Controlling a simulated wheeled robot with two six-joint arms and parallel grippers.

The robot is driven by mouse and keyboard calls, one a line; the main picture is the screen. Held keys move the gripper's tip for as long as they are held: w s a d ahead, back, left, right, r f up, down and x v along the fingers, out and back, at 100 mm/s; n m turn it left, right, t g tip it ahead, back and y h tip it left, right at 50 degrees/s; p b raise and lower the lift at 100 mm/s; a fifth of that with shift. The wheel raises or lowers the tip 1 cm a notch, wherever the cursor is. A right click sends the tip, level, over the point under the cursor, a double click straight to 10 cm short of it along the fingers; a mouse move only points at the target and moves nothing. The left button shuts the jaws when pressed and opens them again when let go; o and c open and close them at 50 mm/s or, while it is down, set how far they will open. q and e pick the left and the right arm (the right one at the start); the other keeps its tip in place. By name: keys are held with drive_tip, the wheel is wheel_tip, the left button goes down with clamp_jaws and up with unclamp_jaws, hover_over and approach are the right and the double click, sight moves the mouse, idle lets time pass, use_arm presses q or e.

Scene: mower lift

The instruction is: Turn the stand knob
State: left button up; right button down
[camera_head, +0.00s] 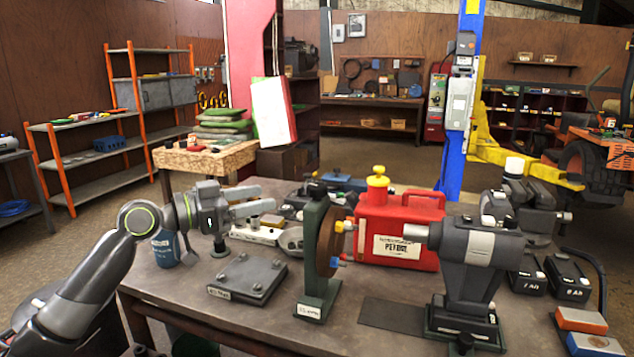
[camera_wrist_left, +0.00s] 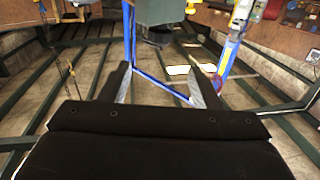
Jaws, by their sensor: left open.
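A dark green upright stand (camera_head: 314,250) stands on the bench, with a brown disc (camera_head: 331,240) on its right side. A dark knob-like piece (camera_head: 317,188) tops the stand; I cannot tell which part is the task's knob. My left gripper (camera_head: 264,200) is open and empty, to the left of the stand's upper part, above the bench and apart from the stand. In the left wrist view its two fingers (camera_wrist_left: 160,88) are spread with nothing between them.
A red petrol can (camera_head: 402,235) stands behind the disc. A flat dark plate (camera_head: 247,278) and a blue container (camera_head: 166,249) are on the left of the bench (camera_head: 180,284). Batteries (camera_head: 566,275) lie at the right.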

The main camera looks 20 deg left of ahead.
sight(317, 185)
use_arm(q)
drive_tip(key=p+x, duration=0.3)
drive_tip(key=x, duration=0.9)
drive_tip(key=shift+p, duration=0.35)
drive_tip(key=shift+x, duration=0.75)
drive_tip(key=c, duration=1)
drive_tip(key=shift+o, duration=0.2)
